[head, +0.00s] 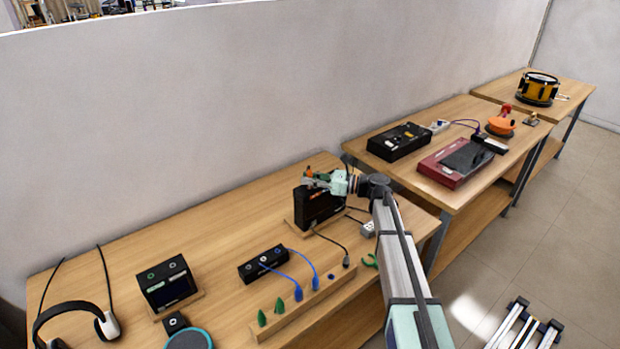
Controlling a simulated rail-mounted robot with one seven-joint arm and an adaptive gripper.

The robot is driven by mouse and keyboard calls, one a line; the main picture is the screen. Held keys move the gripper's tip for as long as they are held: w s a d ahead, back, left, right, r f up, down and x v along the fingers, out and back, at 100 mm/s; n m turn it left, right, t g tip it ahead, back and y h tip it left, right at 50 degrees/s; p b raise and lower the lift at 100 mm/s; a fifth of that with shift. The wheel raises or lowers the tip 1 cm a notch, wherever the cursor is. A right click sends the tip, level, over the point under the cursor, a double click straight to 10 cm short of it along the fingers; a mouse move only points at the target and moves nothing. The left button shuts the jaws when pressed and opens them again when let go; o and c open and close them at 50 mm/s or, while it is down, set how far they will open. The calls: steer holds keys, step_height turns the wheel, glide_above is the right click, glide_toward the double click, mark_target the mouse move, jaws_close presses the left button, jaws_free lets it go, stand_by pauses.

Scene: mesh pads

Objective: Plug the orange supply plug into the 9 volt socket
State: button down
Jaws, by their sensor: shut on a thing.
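My gripper (316,182) is over the back right part of the near table, just above a black box (319,209) with orange marks on its front. It is shut on a small orange piece (309,172), which looks like the orange supply plug and shows at the fingertips. The piece is at the top of the box. I cannot tell whether it touches the box or sits in a socket. The 9 volt marking cannot be read at this size, and the gripper hides part of the box's top.
A low black box (262,264) with blue cables stands in front, beside a wooden rail (312,302) with green and blue plugs. A black unit (168,284) and headphones (75,318) are at left. A grey cable and white block (367,229) lie right of the box.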

steer(key=shift+f, duration=1)
steer(key=c, duration=1)
jaws_free()
steer(key=shift+d, duration=0.1)
steer(key=s+d, duration=0.1)
steer(key=d, duration=1)
steer(key=shift+s+d, duration=0.3)
steer(key=shift+d, duration=0.05)
